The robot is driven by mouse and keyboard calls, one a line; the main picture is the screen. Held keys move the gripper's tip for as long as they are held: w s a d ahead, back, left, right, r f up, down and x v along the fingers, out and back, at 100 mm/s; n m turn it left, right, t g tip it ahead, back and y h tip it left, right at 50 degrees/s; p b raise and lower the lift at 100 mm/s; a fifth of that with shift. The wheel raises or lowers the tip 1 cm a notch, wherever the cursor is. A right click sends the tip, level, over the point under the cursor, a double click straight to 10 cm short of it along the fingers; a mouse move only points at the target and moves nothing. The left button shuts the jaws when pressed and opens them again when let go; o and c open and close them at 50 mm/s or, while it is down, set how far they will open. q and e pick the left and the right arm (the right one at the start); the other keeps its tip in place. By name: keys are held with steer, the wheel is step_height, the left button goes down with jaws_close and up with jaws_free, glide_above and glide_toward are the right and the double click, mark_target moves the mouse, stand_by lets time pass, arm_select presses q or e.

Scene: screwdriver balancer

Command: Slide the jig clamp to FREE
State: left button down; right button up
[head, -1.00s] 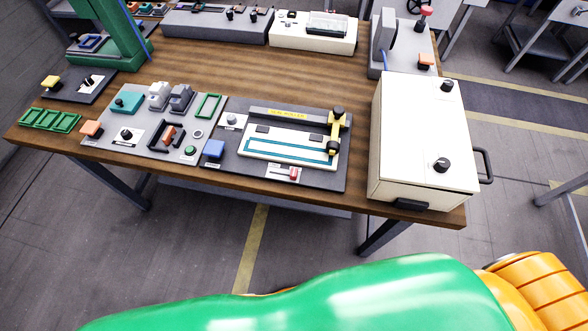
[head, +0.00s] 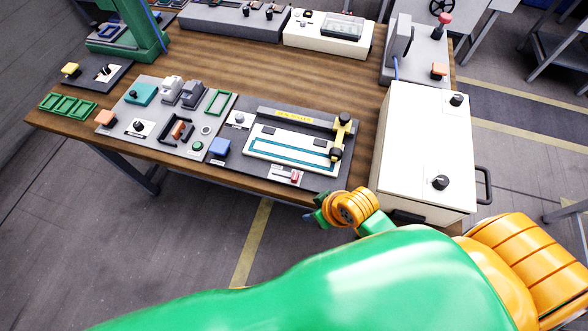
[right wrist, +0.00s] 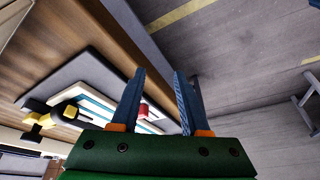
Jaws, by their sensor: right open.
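A small red slider (head: 294,176) sits on a white label plate at the front edge of the dark panel that carries the white, blue-lined plate (head: 290,150). It looks like the jig clamp; its lettering is too small to read. A black frame with a red-brown block (head: 179,131) stands on the grey panel to the left. My right gripper (head: 315,216) is beyond the table's front edge, near the slider and apart from it. In the right wrist view the right gripper (right wrist: 160,72) is open and empty, with red (right wrist: 145,110) showing beyond its fingers. My left gripper is out of view.
A white box (head: 420,150) with black knobs stands at the table's right end, close to my right arm. A yellow arm with black knobs (head: 341,135) stands at the plate's right end.

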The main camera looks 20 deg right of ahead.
mark_target(295, 176)
steer(key=w+a+r+n, duration=0.1)
steer(key=w, duration=0.1)
steer(key=w+a+r+n+y, duration=0.1)
steer(key=w+n, duration=0.1)
steer(key=w+a+r+n+y, duration=0.1)
steer(key=w+n, duration=0.1)
steer(key=shift+w+r, duration=0.25)
steer(key=shift+r, duration=0.1)
steer(key=w+d+r, duration=0.1)
steer(key=w+d+r+n, duration=0.1)
steer(key=w+d+n+g, duration=0.1)
steer(key=d, duration=0.1)
steer(key=shift+r, duration=0.4)
steer(key=shift+w+d, duration=0.1)
steer(key=shift+w, duration=0.05)
steer(key=x, duration=0.7)
steer(key=shift+r, duration=0.1)
jaws_close()
